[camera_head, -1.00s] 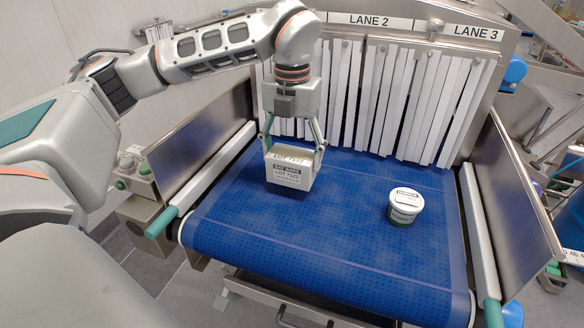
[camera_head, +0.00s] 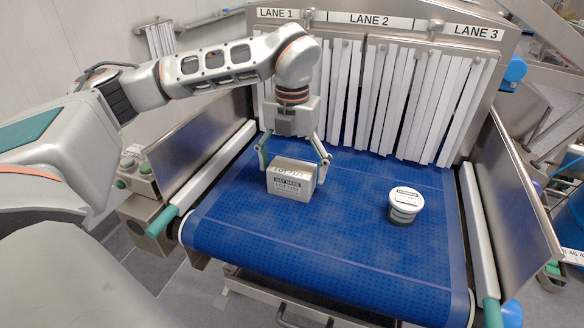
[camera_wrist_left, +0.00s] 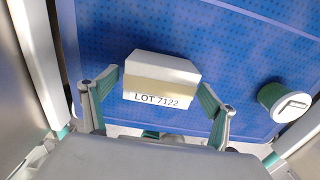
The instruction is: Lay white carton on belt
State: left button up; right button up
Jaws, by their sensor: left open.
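My right gripper is in neither view.
A white tub with a green lower part (camera_head: 404,205) stands on the belt to the right. The strip curtain (camera_head: 400,105) hangs behind, under lane signs. Metal side guards (camera_head: 520,200) flank the belt. The front of the belt is clear.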

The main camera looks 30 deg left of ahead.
aim_at(292, 167)
pick_arm(q)
notch_tip(292, 167, up, 12)
jog(key=shift+r, duration=0.15)
dwell(0.5)
dwell(0.5)
